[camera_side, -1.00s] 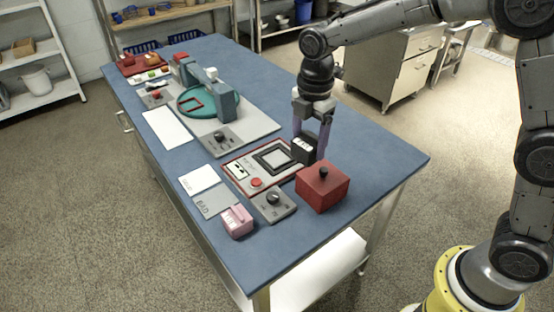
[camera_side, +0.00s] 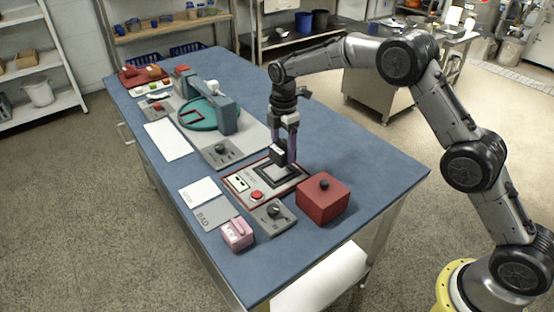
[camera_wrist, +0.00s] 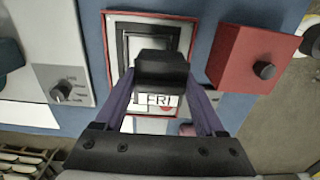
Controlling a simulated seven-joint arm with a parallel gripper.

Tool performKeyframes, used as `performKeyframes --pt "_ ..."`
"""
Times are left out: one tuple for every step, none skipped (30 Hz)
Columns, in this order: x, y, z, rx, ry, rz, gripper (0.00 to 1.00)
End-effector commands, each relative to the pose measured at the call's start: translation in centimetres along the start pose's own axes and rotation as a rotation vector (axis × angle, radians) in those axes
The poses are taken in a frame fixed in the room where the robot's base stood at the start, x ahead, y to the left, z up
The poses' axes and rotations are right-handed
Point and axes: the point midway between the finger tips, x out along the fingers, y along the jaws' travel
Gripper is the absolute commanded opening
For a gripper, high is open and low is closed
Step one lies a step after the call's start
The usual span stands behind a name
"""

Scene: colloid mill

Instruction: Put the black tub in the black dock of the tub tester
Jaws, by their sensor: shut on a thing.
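My gripper (camera_side: 285,150) is shut on the black tub (camera_side: 277,155), which has a white label on its side. In the wrist view the tub (camera_wrist: 161,72) sits between the two purple fingers, with letters like "FRI" below it. The tub tester (camera_side: 240,181) is a pale panel with a red border, a red button and a small display. Its black square dock (camera_side: 264,172) lies just below the tub in the side view. In the wrist view the dock frame (camera_wrist: 126,50) shows behind the tub, partly hidden by it. The tub looks held above the dock; the exact gap is unclear.
A red box with a black knob (camera_side: 323,198) stands close to the tester's right. A grey knob box (camera_side: 272,215), a pink tub (camera_side: 237,235) and a "BAD" mat (camera_side: 214,212) are near the front. A teal turntable device (camera_side: 210,113) is farther back.

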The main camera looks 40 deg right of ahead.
Motion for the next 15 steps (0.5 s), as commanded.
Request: performKeyframes --pt "0.7 0.7 -0.1 0.000 0.000 0.002 0.15" --pt "1.1 0.9 -0.1 0.000 0.000 0.002 0.15" --pt "1.4 1.3 -0.1 0.000 0.000 0.003 0.15" --pt "1.6 1.4 -0.2 0.000 0.000 0.002 0.15" --pt "1.8 1.6 -0.2 0.000 0.000 0.002 0.15" --pt "1.9 1.8 -0.2 0.000 0.000 0.004 0.15" --pt "2.0 1.9 -0.2 0.000 0.000 0.004 0.15" --pt "2.0 1.9 -0.2 0.000 0.000 0.004 0.15" --pt "2.2 2.0 -0.2 0.000 0.000 0.003 0.15" --pt "2.4 2.1 -0.2 0.000 0.000 0.003 0.15" --pt "2.5 2.2 -0.2 0.000 0.000 0.003 0.15" --pt "2.8 2.4 -0.3 0.000 0.000 0.003 0.15" --pt "3.2 2.5 -0.3 0.000 0.000 0.002 0.15" --pt "3.7 2.4 -0.2 0.000 0.000 -0.001 0.15" --pt "4.3 2.3 -0.2 0.000 0.000 -0.002 0.15"
